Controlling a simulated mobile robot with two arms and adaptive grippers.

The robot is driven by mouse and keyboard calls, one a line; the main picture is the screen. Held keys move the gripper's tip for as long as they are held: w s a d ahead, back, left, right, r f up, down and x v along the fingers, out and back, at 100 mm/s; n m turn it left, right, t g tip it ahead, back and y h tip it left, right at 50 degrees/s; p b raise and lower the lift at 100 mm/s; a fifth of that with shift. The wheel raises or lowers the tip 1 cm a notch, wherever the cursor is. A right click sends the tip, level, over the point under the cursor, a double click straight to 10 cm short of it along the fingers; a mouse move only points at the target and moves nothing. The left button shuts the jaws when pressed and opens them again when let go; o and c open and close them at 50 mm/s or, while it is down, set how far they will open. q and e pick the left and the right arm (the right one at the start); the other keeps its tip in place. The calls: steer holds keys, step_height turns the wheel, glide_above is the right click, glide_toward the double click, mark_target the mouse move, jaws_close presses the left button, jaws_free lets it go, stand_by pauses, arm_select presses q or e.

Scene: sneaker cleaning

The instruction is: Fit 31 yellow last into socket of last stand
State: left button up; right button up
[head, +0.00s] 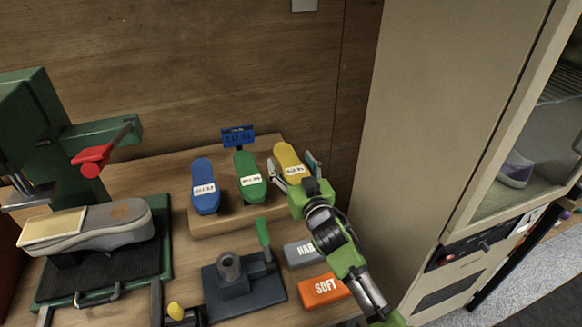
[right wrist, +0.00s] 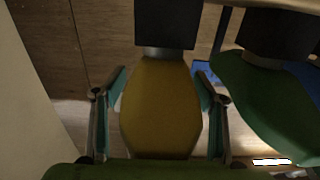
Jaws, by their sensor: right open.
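The yellow last (head: 288,157) stands at the right end of a row of lasts on a wooden step; the number on its white label is too small to read. My right gripper (head: 296,170) is open around it. In the right wrist view, the yellow last (right wrist: 160,105) lies between the two spread fingers (right wrist: 160,112), with one finger on each side; I cannot tell whether they touch it. The dark grey last stand (head: 243,292) is on the bench in front of the step. Its round socket (head: 229,264) is empty and faces up. My left gripper is not in view.
A blue last (head: 204,184) and a green last (head: 248,175) stand left of the yellow one. A green lever (head: 263,233) rises beside the socket. Grey (head: 302,253) and orange (head: 324,290) blocks lie right of the stand. A shoe (head: 95,228) sits under the green press (head: 40,120).

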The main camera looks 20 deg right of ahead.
steer(key=c, duration=1.6)
steer(key=shift+r, duration=0.1)
